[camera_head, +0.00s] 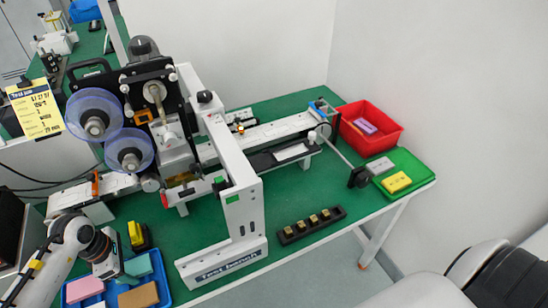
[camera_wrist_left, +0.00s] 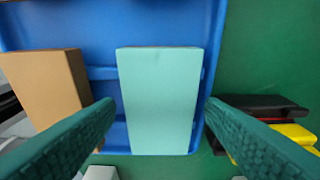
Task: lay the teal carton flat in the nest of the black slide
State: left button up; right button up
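The teal carton (camera_head: 138,265) lies in the blue tray at the lower left. In the left wrist view the teal carton (camera_wrist_left: 160,100) is centred between the two green fingers. My left gripper (camera_head: 124,276) is open above the tray; in the left wrist view its fingertips (camera_wrist_left: 160,108) have a visible gap to the carton on each side. The black slide (camera_head: 263,162) seems to be the dark bar at the front of the machine, with a pale recess in it; its nest shows no carton. My right gripper is not in view.
The blue tray (camera_head: 179,292) also holds a tan carton (camera_head: 138,296) and a pink carton (camera_head: 85,289). A black-and-yellow item (camera_head: 138,236) stands behind it. The white machine frame (camera_head: 240,200) rises between tray and slide. A black rack (camera_head: 310,226) stands on the right.

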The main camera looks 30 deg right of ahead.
pick_arm(q)
jog(key=c, duration=0.6)
jog(key=shift+r, duration=0.15)
jog(key=shift+r+p, duration=1.45)
jog(key=shift+r, duration=0.9)
jog(key=shift+r, duration=0.1)
